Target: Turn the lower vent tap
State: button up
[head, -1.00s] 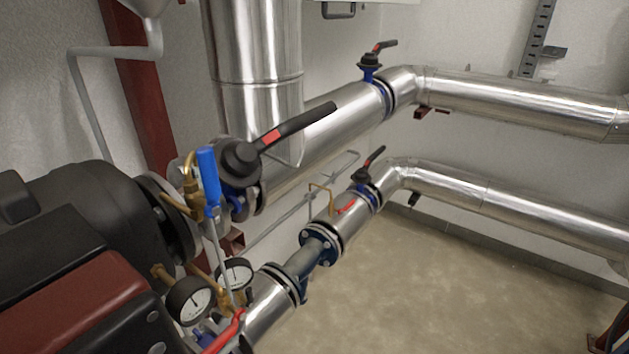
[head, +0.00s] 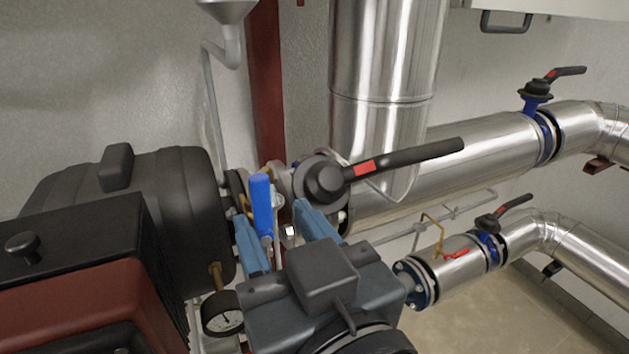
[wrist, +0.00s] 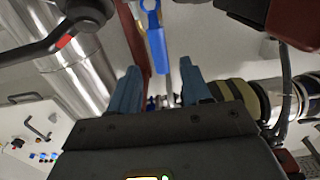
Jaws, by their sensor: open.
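My gripper (head: 272,214) is open, its two blue fingers apart. A tap with an upright blue lever (head: 262,205) stands on brass fittings beside the black motor-like body. In the head view the lever shows between the fingertips; in the wrist view the blue lever (wrist: 157,48) lies ahead, between the lines of the fingers, with no visible contact. A small tap with a red lever (head: 455,254) and a bent brass tube sits on the lower pipe (head: 470,262), right of my gripper. The frames do not say which is the lower vent tap.
A large black valve handle (head: 410,165) with a red mark reaches over the space right of my gripper. A pressure gauge (head: 222,316) is at lower left. The thick upper pipe (head: 450,165) runs to the right. Some floor is clear at lower right.

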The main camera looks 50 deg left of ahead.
aim_at(263, 202)
jog(key=x, duration=0.6)
jog(key=shift+p, duration=0.4)
jog(key=shift+f, duration=0.1)
grip_shut()
